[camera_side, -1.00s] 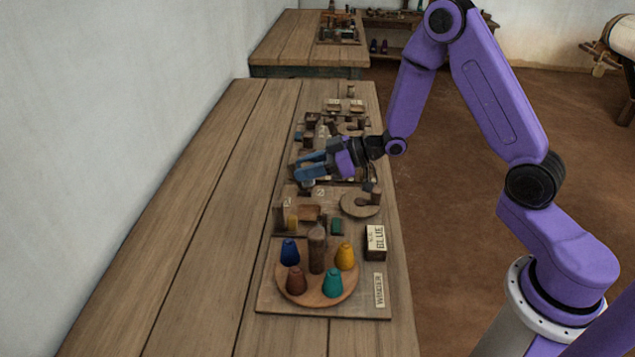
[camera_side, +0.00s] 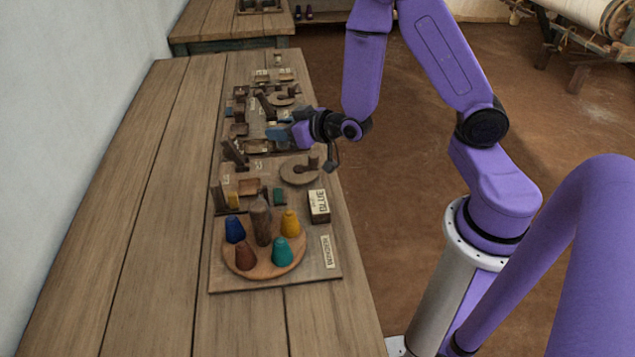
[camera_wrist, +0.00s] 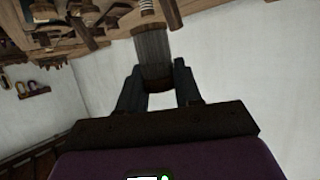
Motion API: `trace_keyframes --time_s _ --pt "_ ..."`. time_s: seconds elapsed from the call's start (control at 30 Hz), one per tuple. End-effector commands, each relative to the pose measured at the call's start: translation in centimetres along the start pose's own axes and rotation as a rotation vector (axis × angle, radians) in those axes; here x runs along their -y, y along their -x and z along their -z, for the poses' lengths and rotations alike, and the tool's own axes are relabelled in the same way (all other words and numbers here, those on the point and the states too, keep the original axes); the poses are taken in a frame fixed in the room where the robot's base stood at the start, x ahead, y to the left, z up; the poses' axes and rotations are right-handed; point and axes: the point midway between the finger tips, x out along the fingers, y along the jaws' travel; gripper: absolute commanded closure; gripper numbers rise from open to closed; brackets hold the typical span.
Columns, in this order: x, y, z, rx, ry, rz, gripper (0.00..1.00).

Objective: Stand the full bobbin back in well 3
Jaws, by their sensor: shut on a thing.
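My gripper (camera_side: 275,134) is over the right half of the bench, above the cluttered middle row of boards. In the wrist view my gripper (camera_wrist: 158,85) has its two dark fingers on either side of a grey-brown cylindrical piece, which I take to be the bobbin (camera_wrist: 153,48). In the side view the bobbin cannot be made out clearly at the fingers. No well numbered 3 can be read in either view; the boards near the gripper are small and partly covered by it.
In front is a winder board with a round wooden plate (camera_side: 240,262) bearing blue, yellow, teal and brown cones around a dark post (camera_side: 261,220). A box marked BLUE (camera_side: 319,206) stands right of it. Dark slanted pieces (camera_side: 235,153) rise nearby. The bench's left side (camera_side: 130,190) is clear.

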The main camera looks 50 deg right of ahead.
Motion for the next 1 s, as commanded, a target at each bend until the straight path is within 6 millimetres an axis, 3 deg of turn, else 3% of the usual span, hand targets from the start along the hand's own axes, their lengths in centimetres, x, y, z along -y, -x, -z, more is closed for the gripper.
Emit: trace_keyframes --time_s 0.27,0.6,1.0 --pt "-1.2 0.8 -0.1 -0.002 -0.023 -0.047 0.99" --pt "-2.6 -0.8 2.2 -0.003 0.03 0.116 0.99" --pt "-4.7 -0.8 3.4 0.003 0.079 0.269 0.99"
